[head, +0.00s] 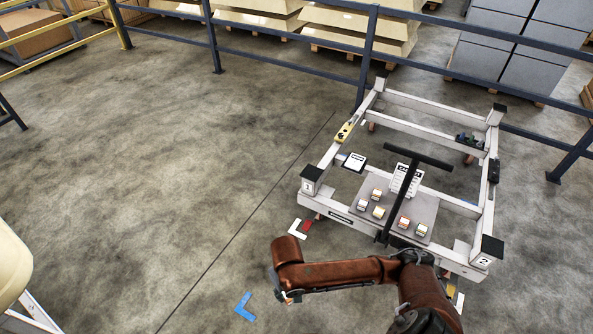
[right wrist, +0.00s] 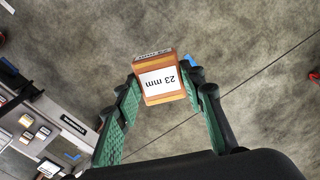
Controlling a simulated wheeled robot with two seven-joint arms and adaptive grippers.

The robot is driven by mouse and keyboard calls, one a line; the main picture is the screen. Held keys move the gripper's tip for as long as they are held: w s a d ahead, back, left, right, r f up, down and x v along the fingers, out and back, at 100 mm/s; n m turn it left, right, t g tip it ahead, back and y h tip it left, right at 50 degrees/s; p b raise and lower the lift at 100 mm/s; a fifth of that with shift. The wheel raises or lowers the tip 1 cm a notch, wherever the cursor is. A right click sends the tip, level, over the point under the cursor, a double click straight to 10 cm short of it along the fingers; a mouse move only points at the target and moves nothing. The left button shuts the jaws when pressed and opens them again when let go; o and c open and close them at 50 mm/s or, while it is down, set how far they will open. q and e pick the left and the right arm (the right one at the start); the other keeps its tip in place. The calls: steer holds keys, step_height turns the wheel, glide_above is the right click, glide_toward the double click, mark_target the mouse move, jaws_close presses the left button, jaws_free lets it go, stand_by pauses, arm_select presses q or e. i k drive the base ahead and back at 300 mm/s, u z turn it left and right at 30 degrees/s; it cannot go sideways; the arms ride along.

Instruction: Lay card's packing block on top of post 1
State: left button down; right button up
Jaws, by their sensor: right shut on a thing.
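My right gripper (right wrist: 165,88) is shut on a block with orange-brown sides and a white label reading "23 mm" (right wrist: 158,82). The block is held above the floor. In the head view my right arm's end (head: 290,296) is low, in front of the trolley and left of its near beam; the arm largely hides the gripper. Post 1 (head: 311,175) is the trolley's near left corner post, with a flat black top and a "1" on its side. The gripper is apart from it. A printed card (head: 407,180) stands on the trolley, its text too small to read. My left gripper is out of view.
The trolley's grey deck (head: 428,212) carries several small labelled blocks. A black T-handle (head: 418,156) rises above it. Post 2 (head: 487,250) is at the near right corner. Blue railings (head: 290,36) run behind.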

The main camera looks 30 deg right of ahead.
mark_target(313, 172)
steer(key=u, duration=0.2)
steer(key=i, duration=2.8)
steer(key=z, duration=1.65)
steer(key=i, duration=0.85)
steer(key=z, duration=0.8)
